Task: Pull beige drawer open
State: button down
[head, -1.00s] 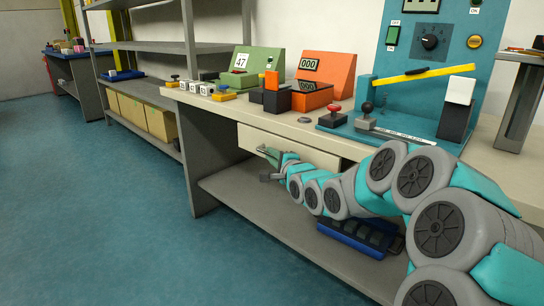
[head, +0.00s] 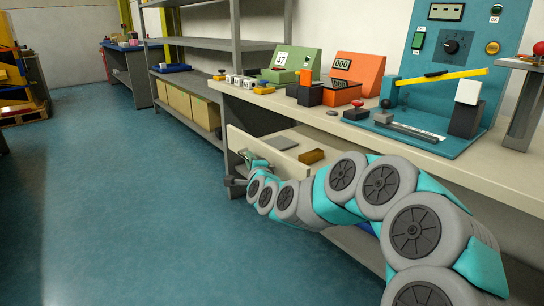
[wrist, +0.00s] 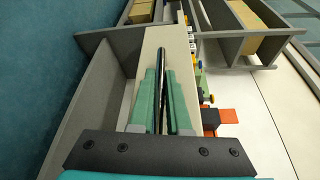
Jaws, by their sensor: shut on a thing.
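The beige drawer (head: 285,164) stands partly pulled out from under the workbench in the head view. Its open top shows a flat grey piece (head: 281,143) and a brown block (head: 311,156) inside. My gripper (head: 247,162) is at the left part of the drawer front in the head view. In the wrist view, the green fingers of my gripper (wrist: 162,70) close on a thin dark bar, which looks like the drawer handle, in front of the beige panel (wrist: 182,42). The fingers hide most of the handle.
The workbench (head: 400,149) carries a green display box (head: 296,64), an orange one (head: 361,72) and a teal control panel (head: 440,45). Shelving with cardboard boxes (head: 200,107) stands behind.

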jog(key=s+a+p, duration=0.1)
jog(key=s+a, duration=0.3)
jog(key=a, duration=0.2)
jog(key=shift+s, duration=0.2)
jog(key=shift+f, duration=0.1)
jog(key=c, duration=0.9)
grip_release()
jog(key=shift+s, duration=0.1)
jog(key=shift+b+v, duration=0.35)
jog(key=shift+v, duration=3.5)
